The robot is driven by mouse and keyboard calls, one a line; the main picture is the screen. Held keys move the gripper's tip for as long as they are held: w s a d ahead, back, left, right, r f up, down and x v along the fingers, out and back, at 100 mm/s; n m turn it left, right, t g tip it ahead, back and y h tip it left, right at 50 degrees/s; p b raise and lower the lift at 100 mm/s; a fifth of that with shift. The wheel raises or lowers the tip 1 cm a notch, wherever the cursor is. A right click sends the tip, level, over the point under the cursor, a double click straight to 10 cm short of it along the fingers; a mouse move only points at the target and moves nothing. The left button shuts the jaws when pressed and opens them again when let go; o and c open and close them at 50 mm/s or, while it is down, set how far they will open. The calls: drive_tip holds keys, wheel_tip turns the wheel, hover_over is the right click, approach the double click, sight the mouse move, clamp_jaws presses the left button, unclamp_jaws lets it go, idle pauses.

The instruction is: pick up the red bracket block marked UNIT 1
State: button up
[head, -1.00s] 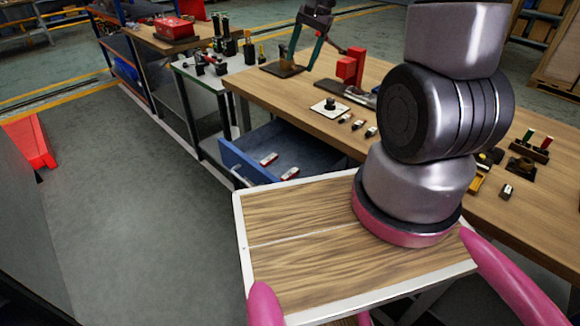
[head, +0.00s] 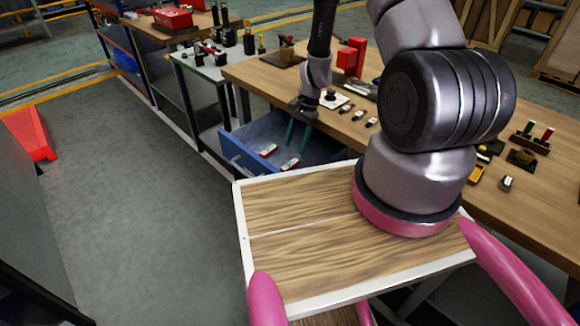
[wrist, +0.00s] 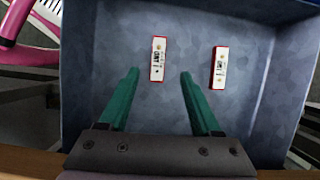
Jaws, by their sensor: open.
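Two small red blocks with white printed labels lie apart on the floor of the open blue drawer (head: 240,160). In the wrist view, one block (wrist: 158,59) is left of centre and the other block (wrist: 219,68) is to its right. The labels are too small for me to tell which reads UNIT 1. Both also show in the head view, one farther left (head: 268,150) and one nearer (head: 290,164). My gripper (wrist: 160,74) is open and empty above the drawer. In the wrist view, the left block appears between and just beyond its green fingertips (head: 296,148).
The drawer's walls (wrist: 82,60) surround the blocks. The wooden workbench (head: 270,80) above it carries a red bracket (head: 350,58), a white plate (head: 335,101) and small parts. A grey-topped table (head: 205,65) stands to the left. The floor left of the drawer is clear.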

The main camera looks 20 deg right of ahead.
sight(291, 164)
drive_tip(key=x, duration=0.6)
drive_tip(key=shift+s+d+f, duration=0.1)
drive_tip(key=shift+f, duration=0.15)
clamp_jaws()
